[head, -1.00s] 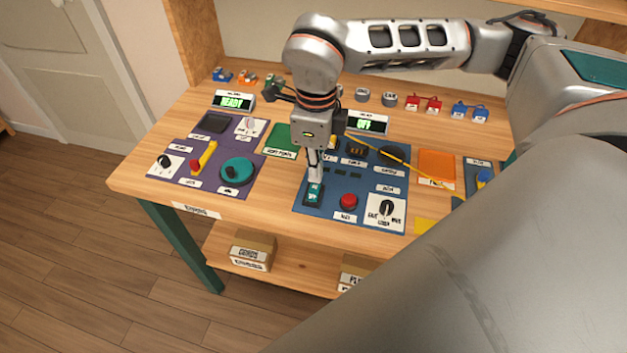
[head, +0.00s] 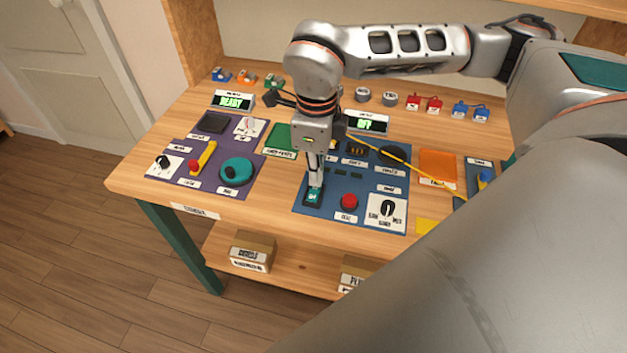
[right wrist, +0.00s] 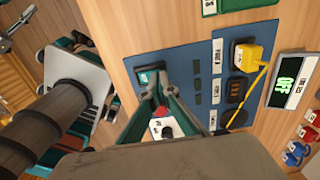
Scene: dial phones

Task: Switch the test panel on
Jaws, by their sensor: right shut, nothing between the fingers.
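The blue test panel (head: 330,212) lies on the bench, with a teal rocker switch (head: 314,195) at its front left corner. The switch also shows in the right wrist view (right wrist: 149,78). The small display (head: 367,123) behind the panel reads OFF in green; it also shows in the right wrist view (right wrist: 287,81). My right gripper (head: 315,184) points down, shut and empty, with its fingertips at the switch. Whether they touch it I cannot tell. My left gripper is not in view.
The panel also carries a red button (head: 348,202), a white selector knob plate (head: 386,212) and a yellow cable (head: 410,164). A purple panel (head: 215,182) with a lever and teal dial lies to the left, its display (head: 234,100) reading READY.

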